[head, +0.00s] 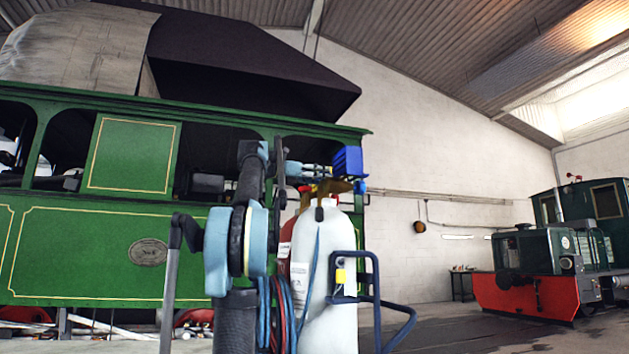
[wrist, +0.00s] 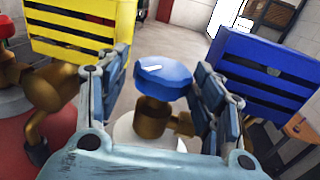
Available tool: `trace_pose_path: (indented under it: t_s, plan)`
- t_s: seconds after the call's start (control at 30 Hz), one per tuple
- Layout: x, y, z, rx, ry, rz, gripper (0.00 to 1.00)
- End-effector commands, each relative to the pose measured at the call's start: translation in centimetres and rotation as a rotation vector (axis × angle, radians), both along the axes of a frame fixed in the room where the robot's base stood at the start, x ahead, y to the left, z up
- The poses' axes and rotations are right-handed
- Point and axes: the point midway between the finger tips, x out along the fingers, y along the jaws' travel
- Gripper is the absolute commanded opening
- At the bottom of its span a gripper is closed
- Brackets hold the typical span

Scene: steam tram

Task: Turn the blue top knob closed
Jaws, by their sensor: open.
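The blue top knob (wrist: 163,75) is a faceted cap on a brass valve (wrist: 150,118), in the middle of the wrist view. My gripper (wrist: 164,64) is open, with one finger on each side of the knob. I cannot tell whether either finger touches it. In the head view my gripper (head: 308,170) reaches in from the left, above the white cylinder (head: 328,270) and its brass valve (head: 330,187). I cannot clearly pick out the top knob there.
A blue slotted box (wrist: 268,72) stands right of the knob, close to my right finger. A yellow slotted box (wrist: 72,38) and another brass valve (wrist: 50,88) on a red cylinder are at left. The green tram (head: 85,255) stands behind my arm.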

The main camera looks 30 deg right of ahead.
Motion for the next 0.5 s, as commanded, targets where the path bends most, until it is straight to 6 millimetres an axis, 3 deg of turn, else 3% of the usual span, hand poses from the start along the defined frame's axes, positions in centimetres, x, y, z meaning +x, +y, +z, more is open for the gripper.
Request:
trace_pose_path:
  t_s: [0.33, 0.5]
  plan:
    - [-0.01, -0.27, 0.00, 0.000, 0.000, 0.001, 0.61]
    - [0.03, -0.25, 0.00, 0.000, 0.000, 0.001, 0.28]
